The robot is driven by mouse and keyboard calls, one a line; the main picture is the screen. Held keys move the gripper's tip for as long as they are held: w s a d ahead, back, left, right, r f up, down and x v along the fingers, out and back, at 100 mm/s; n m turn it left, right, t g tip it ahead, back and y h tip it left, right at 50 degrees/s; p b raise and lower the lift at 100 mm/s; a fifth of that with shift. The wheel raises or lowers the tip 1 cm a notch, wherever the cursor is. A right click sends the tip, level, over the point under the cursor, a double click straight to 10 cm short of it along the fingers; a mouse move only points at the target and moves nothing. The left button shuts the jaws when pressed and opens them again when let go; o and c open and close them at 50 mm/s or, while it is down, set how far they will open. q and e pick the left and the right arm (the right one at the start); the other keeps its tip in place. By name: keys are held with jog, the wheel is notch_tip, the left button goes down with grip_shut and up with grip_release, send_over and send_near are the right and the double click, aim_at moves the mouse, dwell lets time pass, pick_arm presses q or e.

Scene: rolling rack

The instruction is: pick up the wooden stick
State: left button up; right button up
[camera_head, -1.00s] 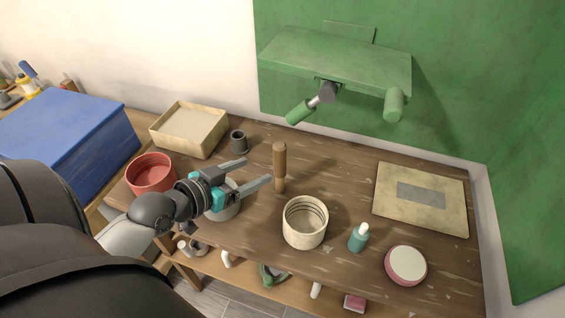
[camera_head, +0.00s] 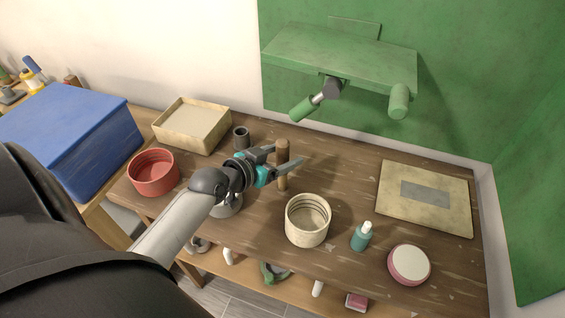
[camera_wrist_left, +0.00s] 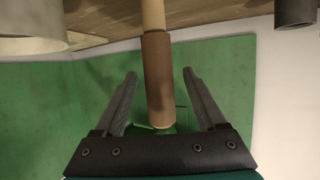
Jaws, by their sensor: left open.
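The wooden stick (camera_head: 283,152) stands upright on the brown table, with a darker brown upper part. In the left wrist view the stick (camera_wrist_left: 157,80) runs between the two fingers, with a gap on each side. My left gripper (camera_head: 289,158) is open, one finger behind the stick and the other in front of it. It also shows in the left wrist view (camera_wrist_left: 160,90). The fingers partly hide the stick in the head view. My right gripper is not in view.
A cream ribbed pot (camera_head: 307,221) stands in front of the stick. A dark cup (camera_head: 241,137), a red bowl (camera_head: 153,173) and a cream tray (camera_head: 226,118) are to the left. A teal bottle (camera_head: 361,238) and a pink round container (camera_head: 409,265) are at the right.

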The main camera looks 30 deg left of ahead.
pick_arm(q)
jog(key=shift+x, duration=1.55)
jog(key=shift+d, duration=0.1)
jog(key=shift+c, duration=0.2)
grip_shut()
